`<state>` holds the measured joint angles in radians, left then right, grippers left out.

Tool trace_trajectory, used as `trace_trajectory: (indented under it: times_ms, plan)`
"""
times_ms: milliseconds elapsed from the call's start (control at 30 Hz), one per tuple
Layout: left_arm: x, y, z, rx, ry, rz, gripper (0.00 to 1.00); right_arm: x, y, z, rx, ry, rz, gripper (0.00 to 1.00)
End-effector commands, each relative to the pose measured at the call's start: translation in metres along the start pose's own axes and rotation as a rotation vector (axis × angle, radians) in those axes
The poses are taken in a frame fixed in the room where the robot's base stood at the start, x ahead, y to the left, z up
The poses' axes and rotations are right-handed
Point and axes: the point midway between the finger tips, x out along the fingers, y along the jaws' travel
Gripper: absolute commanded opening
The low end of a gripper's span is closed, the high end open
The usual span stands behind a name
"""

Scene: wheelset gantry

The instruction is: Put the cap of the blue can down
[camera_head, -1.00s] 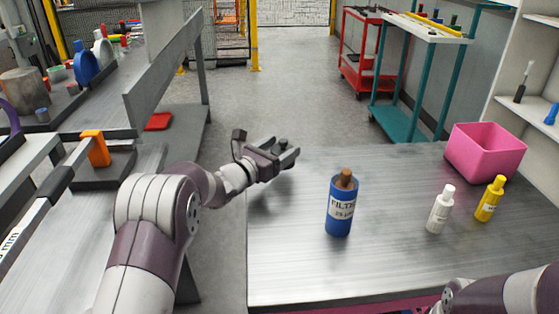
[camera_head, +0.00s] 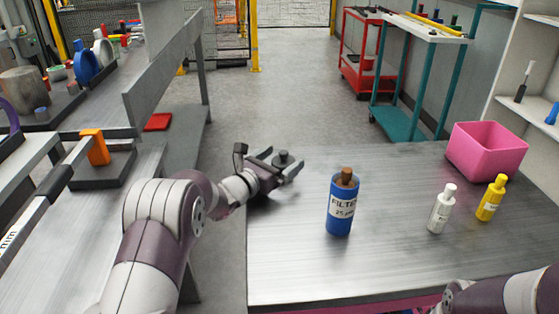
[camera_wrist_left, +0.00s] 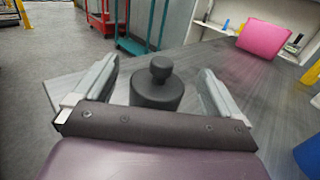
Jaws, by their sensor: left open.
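The blue can (camera_head: 340,212) stands upright on the grey table with a brown cylinder (camera_head: 346,178) sticking out of its open top. Its edge shows at the right of the left wrist view (camera_wrist_left: 309,155). The cap (camera_head: 283,157), dark grey with a round knob, is upright between the fingers of my left gripper (camera_head: 286,156), near the table's far left corner. In the left wrist view the cap (camera_wrist_left: 156,92) has a gap to both fingers. My left gripper is open. The cap's underside is hidden. My right gripper is out of view; only part of that arm shows.
A white bottle (camera_head: 441,210) and a yellow bottle (camera_head: 491,199) stand right of the can. A pink bin (camera_head: 486,152) stands at the table's far right. The table (camera_head: 400,175) is clear between cap and can. A side bench (camera_head: 150,160) lies to the left.

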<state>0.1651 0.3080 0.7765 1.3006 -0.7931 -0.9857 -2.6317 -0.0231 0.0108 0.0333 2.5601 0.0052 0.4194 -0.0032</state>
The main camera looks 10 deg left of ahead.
Motion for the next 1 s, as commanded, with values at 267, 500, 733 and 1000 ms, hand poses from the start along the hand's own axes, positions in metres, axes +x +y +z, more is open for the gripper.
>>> trace_trajectory:
  times_ms: [267,500,733,1000]
  plan:
    - [-0.039,0.001,0.003,0.001,0.000,0.003,0.98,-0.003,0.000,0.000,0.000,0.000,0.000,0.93]
    - [-0.092,0.001,0.002,-0.001,0.000,0.003,0.98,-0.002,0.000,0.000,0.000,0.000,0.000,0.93]
    - [-0.118,0.000,0.003,0.000,0.000,0.001,0.98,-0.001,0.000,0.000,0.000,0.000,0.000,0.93]
    - [-0.120,0.000,0.003,0.000,0.000,0.000,0.98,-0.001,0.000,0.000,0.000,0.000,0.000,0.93]
